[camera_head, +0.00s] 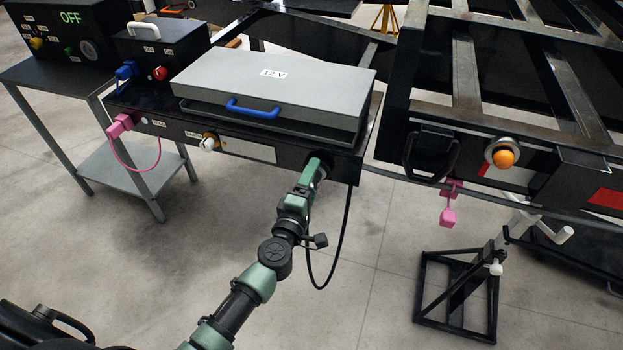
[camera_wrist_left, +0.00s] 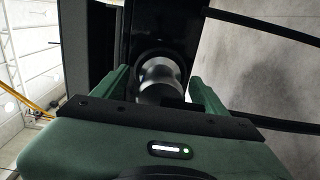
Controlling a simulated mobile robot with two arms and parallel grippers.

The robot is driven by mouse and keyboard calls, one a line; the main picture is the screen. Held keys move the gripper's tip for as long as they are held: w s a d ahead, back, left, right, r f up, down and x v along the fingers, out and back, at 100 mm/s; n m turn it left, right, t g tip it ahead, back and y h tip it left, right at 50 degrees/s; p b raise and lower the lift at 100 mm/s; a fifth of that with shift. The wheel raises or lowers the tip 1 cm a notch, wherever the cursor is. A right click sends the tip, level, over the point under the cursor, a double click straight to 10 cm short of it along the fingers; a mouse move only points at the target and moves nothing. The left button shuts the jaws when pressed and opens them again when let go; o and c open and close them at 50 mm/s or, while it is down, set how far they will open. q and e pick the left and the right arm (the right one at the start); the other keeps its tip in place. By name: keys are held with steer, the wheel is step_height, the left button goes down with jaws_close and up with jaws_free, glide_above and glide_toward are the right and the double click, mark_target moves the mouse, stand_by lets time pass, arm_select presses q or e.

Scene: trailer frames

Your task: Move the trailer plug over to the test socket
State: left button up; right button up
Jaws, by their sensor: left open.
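The trailer plug (camera_wrist_left: 161,76), a round silver and dark body, sits against the dark front panel in the left wrist view. In the head view it is mostly hidden behind my left gripper (camera_head: 316,168), at the right end of the black box front. My left gripper (camera_wrist_left: 165,88) is open, with one green finger on each side of the plug; I cannot tell whether they touch it. A black cable (camera_head: 347,215) hangs in a loop below. A round socket (camera_head: 88,49) shows on the box marked OFF (camera_head: 50,20) at the far left; its label is unreadable. My right gripper is not in view.
Pink (camera_head: 120,125), white (camera_head: 209,142) and blue (camera_head: 127,70) connectors stick out. The trailer frame (camera_head: 520,140) and a black stand (camera_head: 455,290) are right. Floor in front is mostly clear.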

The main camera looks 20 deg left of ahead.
arm_select(q)
jaws_close()
steer(key=shift+s, duration=0.1)
steer(key=shift+s+a, duration=0.1)
steer(key=shift+s, duration=2.75)
